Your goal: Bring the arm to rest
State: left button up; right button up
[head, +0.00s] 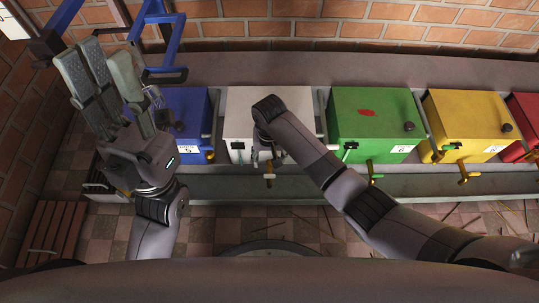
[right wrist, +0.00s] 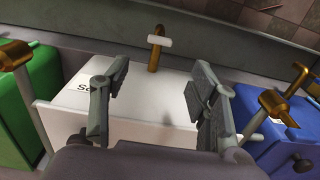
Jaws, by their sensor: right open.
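My left gripper (head: 100,65) is raised at the left in the head view, with its fingers pointing up toward the back wall. No object shows in it, and its finger gap is unclear from this angle. My right gripper (right wrist: 160,80) is open and empty in the right wrist view, its two fingers apart above the white extruder box (right wrist: 165,105). In the head view my right wrist covers part of the white box (head: 237,105) and hides most of that gripper. I cannot tell whether the fingers touch the box.
Blue (head: 188,105), green (head: 372,112), yellow (head: 465,112) and red (head: 525,105) boxes line the bench (head: 230,187), with brass spouts at their fronts. A blue frame (head: 170,45) stands behind my left gripper. A slatted wooden seat (head: 50,232) is at lower left. Brick walls enclose the bench.

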jog(key=shift+r, duration=0.45)
